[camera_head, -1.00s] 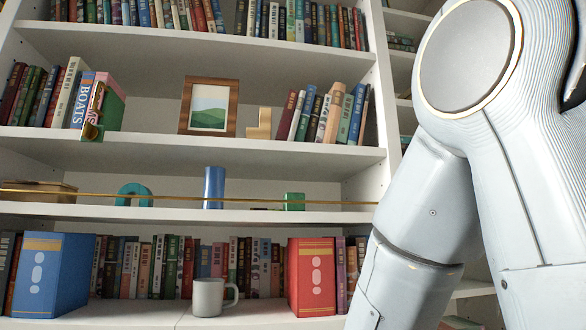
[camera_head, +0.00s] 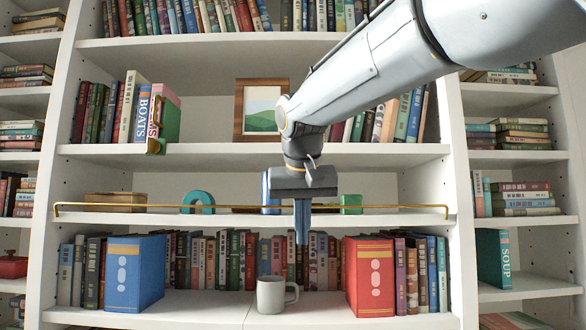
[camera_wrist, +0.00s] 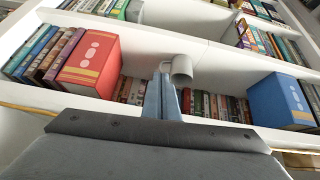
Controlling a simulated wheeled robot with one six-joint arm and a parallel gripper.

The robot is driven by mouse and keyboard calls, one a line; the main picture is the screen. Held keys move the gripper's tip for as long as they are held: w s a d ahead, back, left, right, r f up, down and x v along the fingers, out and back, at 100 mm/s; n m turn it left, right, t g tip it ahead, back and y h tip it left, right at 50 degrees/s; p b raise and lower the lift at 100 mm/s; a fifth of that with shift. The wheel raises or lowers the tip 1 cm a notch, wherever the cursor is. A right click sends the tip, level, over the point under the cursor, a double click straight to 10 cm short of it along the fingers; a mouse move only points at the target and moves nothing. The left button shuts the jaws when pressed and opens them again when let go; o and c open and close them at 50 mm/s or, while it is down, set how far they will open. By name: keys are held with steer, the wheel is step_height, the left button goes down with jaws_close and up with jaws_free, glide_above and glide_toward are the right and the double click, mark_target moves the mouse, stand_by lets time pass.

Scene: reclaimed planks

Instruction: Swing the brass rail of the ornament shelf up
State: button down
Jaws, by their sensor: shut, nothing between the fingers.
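The brass rail (camera_head: 400,207) runs level along the front of the ornament shelf (camera_head: 120,219), just above its edge, with bent ends at both sides. It shows in part at the left in the wrist view (camera_wrist: 22,108). My gripper (camera_head: 302,240) points down in front of the middle of the shelf, its fingers together and empty. The fingertips reach below the shelf edge, before the book row. My gripper hides part of the rail; I cannot tell whether it touches it. In the wrist view the closed fingers (camera_wrist: 165,74) extend towards the grey mug.
On the ornament shelf stand a wooden box (camera_head: 115,200), a teal arch (camera_head: 198,203), a blue ornament (camera_head: 267,190) and a green block (camera_head: 351,203). Below are the grey mug (camera_head: 271,295), a blue binder (camera_head: 134,273) and a red binder (camera_head: 369,277). My arm crosses the upper right.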

step_height(320, 180, up, 12)
steer(key=s+a+t+p, duration=0.1)
steer(key=s+a, duration=0.1)
steer(key=b+x, duration=0.4)
steer(key=x, duration=0.5)
steer(key=shift+m, duration=0.3)
steer(key=shift+w+p, duration=0.65)
steer(key=shift+w, duration=0.6)
steer(key=s+b, duration=0.1)
steer(key=s, duration=0.4)
steer(key=shift+a+b, duration=0.15)
steer(key=shift+b, duration=0.25)
stand_by(0.3)
